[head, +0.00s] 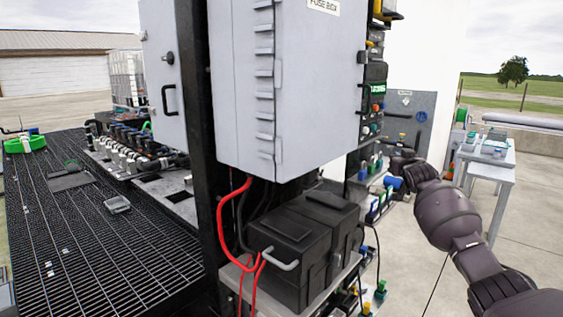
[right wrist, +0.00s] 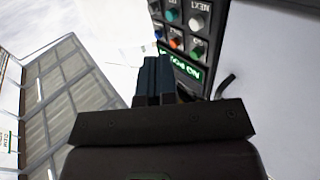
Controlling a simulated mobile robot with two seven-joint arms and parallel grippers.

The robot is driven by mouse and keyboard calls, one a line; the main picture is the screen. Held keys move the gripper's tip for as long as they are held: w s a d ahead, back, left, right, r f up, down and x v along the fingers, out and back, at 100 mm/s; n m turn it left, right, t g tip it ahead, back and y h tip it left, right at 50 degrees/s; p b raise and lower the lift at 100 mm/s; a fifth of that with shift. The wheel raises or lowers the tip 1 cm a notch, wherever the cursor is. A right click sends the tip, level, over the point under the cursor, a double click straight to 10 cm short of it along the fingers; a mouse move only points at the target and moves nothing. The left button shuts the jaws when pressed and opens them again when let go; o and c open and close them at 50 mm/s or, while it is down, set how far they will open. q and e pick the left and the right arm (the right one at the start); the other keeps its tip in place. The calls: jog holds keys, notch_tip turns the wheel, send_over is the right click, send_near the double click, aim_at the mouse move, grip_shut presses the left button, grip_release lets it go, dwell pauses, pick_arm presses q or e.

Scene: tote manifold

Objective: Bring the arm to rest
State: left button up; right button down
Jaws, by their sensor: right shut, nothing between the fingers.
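My right arm (head: 447,215) reaches in from the right of the head view, its far end in front of the blue-grey panel behind the cabinet. My right gripper (right wrist: 152,78) shows in the right wrist view with its two dark fingers together. It is shut and empty. Beyond its fingertips is a dark control panel (right wrist: 184,30) with several coloured buttons and a green display. I cannot tell the exact gap between them. My left gripper is not in either view.
A grey fuse box (head: 305,85) hangs in the middle, above black battery cases (head: 300,250) with red cables. A dark grated platform (head: 110,255) spans the left. A light table (head: 487,160) stands at the right. Concrete floor (head: 425,275) is open at lower right.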

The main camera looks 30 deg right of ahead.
jog(key=s+a+f+n+g+y, duration=0.15)
jog(key=s+a+f, duration=0.25)
jog(key=a+f, duration=0.45)
jog(key=s+a+f+n+y, duration=0.25)
jog(key=a+f, duration=0.25)
jog(key=f, duration=0.6)
jog(key=s+a+f+n+g+y, duration=0.15)
jog(key=s+a+f, duration=0.25)
jog(key=a+f, duration=0.45)
jog(key=s+a+f+n+y, duration=0.1)
jog(key=s+a+f+y, duration=0.1)
jog(key=s+a+f, duration=1)
jog(key=s+a+g+y, duration=0.1)
jog(key=s+a, duration=1)
jog(key=s, duration=0.2)
jog(key=shift+s+a, duration=0.2)
jog(key=shift+a, duration=0.15)
